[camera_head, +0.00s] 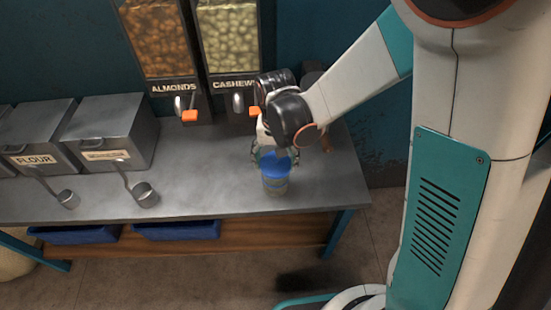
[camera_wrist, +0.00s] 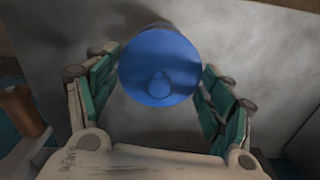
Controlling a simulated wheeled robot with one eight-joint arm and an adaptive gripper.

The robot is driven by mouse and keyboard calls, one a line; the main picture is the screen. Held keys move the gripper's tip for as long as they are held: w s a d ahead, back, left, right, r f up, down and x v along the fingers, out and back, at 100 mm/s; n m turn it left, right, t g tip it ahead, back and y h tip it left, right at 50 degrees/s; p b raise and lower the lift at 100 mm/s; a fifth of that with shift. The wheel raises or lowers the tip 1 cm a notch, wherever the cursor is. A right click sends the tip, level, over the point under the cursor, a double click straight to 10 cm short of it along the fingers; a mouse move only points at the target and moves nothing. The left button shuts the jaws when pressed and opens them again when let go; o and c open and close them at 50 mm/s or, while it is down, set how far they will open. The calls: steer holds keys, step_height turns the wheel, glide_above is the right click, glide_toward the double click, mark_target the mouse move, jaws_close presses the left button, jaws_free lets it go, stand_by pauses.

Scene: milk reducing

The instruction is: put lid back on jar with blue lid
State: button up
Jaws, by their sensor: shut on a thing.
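The jar (camera_head: 276,185) stands upright near the front right edge of the grey counter. Its round blue lid (camera_head: 274,164) is at the jar's mouth; I cannot tell whether it is fully seated. My gripper (camera_wrist: 160,66) is shut on the blue lid.
Almond (camera_head: 156,40) and cashew (camera_head: 230,35) dispensers stand behind on the left of the arm. Metal bins, one marked flour (camera_head: 36,158), and two scoops (camera_head: 145,194) are on the left. Blue trays (camera_head: 176,230) are on the shelf below.

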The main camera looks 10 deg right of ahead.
steer(key=o, duration=1)
steer(key=shift+o, duration=0.4)
steer(key=shift+r, duration=0.1)
steer(key=shift+r+p, duration=2.5)
steer(key=shift+r, duration=0.95)
steer(key=shift+c, duration=0.6)
jaws_close()
steer(key=shift+f+b, duration=1.55)
steer(key=shift+f, duration=0.35)
